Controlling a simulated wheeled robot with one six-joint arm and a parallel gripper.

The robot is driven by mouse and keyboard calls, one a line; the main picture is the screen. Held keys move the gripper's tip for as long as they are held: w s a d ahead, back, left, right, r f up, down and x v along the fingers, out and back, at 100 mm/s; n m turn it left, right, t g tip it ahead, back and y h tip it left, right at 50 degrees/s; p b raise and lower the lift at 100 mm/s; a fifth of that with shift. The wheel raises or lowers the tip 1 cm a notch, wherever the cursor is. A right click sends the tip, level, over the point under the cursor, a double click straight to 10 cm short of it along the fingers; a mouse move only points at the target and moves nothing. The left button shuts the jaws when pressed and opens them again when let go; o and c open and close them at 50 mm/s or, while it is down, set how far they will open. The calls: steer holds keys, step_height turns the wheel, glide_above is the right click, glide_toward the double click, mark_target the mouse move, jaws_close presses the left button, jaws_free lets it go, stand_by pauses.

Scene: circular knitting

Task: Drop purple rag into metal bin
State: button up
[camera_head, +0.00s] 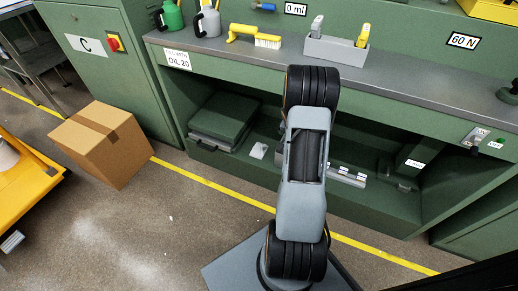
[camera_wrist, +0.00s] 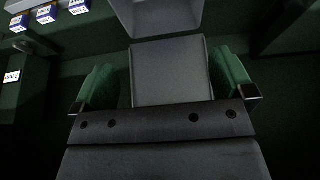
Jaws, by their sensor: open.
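No purple rag shows in either view. In the wrist view, the jaws of my gripper (camera_wrist: 165,82) stand wide apart, with a green piece at each side. A flat grey surface (camera_wrist: 170,70) lies between them; I cannot tell whether it is part of a bin or of my gripper. Beyond it is a lighter grey, box-like shape (camera_wrist: 155,14), cut off by the top edge; I cannot tell whether it is the metal bin. In the head view my arm hides my gripper. No cloth shows between the jaws.
Small blue-and-white boxes (camera_wrist: 46,14) lie at the upper left of the wrist view. In the head view, a green bench (camera_head: 420,105) has an open lower shelf with green cases (camera_head: 225,118). A cardboard box (camera_head: 102,145) stands on the floor at left. Floor beside it is clear.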

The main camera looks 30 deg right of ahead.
steer(key=s+a+r+n+y, duration=0.1)
steer(key=a+r+n, duration=0.2)
steer(key=a+r, duration=0.5)
steer(key=a+r+n, duration=0.2)
steer(key=a+r, duration=0.5)
steer(key=a, duration=0.4)
steer(key=s+a+r+n+y, duration=0.1)
steer(key=s+a+r+n, duration=0.1)
steer(key=s+a, duration=0.4)
steer(key=s+a+r+n+y, duration=0.1)
steer(key=s+a+r+n, duration=0.2)
steer(key=s+a, duration=0.3)
steer(key=a+n, duration=0.1)
steer(key=a, duration=0.2)
steer(key=shift+s+a+n+y, duration=0.25)
steer(key=shift+s+n+y, duration=0.05)
steer(key=shift+s+y, duration=0.1)
steer(key=shift+w+r, duration=0.1)
steer(key=shift+r, duration=0.1)
